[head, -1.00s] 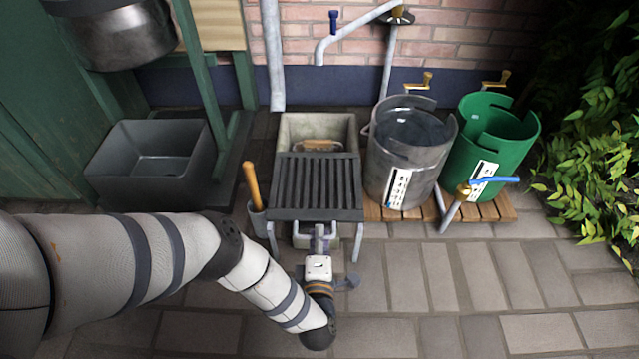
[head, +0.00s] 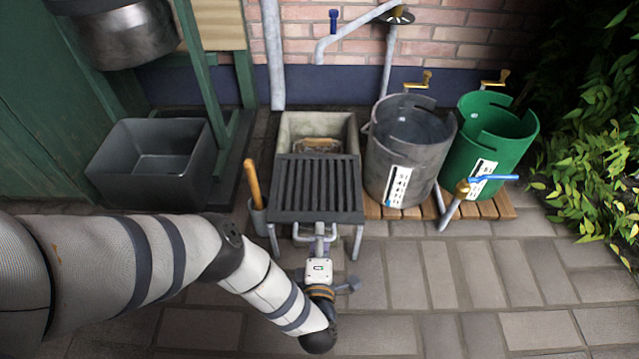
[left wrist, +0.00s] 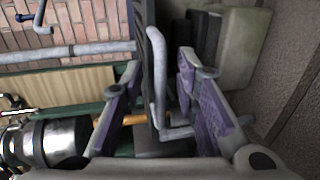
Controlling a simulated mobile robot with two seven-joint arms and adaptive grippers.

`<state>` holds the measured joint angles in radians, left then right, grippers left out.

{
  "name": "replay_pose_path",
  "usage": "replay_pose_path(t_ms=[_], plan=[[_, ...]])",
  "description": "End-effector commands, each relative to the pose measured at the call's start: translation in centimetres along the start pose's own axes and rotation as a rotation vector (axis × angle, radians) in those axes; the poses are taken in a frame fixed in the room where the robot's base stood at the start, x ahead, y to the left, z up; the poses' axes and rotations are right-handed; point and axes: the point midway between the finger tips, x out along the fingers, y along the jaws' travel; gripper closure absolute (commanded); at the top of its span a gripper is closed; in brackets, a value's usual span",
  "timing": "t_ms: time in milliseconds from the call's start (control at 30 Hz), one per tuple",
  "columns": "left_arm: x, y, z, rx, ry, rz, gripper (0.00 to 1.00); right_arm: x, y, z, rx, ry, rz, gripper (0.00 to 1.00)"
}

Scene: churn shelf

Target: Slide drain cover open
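The drain cover is a dark slatted grate (head: 316,190) over the front of a pale stone basin (head: 347,128). The basin's back part is uncovered. A grey bent handle (head: 320,237) sticks out at the cover's front edge. My left gripper (head: 319,247) is at this handle, its fingers mostly hidden in the head view. In the left wrist view the purple-padded fingers of the left gripper (left wrist: 157,75) stand apart, one on each side of the handle (left wrist: 157,60), with visible gaps. Contact with the handle cannot be told. My right gripper is not in view.
A wooden-handled tool (head: 253,182) stands in a holder left of the grate. A dark tub (head: 200,155) is farther left. A grey drum (head: 388,175) and a green drum (head: 510,160) stand on slats at right. The front paving (head: 450,290) is clear.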

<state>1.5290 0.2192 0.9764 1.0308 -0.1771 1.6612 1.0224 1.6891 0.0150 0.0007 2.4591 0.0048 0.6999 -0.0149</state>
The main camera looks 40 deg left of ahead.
Motion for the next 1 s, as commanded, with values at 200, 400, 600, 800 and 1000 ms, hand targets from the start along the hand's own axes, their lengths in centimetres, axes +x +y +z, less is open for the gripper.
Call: replay_pose_path(t_ms=[200, 400, 600, 800, 1000], plan=[[-3.8, -0.1, 0.1, 0.0, -0.003, -0.005, 0.72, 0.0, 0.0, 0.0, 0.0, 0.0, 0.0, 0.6], [-9.7, -0.2, 0.0, 0.0, -0.001, -0.009, 0.72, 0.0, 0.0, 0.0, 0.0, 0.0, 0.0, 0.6], [-11.8, -0.3, 0.0, -0.001, -0.001, -0.009, 0.72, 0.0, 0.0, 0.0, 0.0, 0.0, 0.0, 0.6], [-12.1, 0.0, 0.0, 0.001, 0.001, 0.0, 0.72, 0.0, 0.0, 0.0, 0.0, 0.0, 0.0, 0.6], [-12.0, 0.0, 0.0, 0.0, 0.0, 0.0, 0.72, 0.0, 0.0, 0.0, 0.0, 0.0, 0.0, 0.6]])
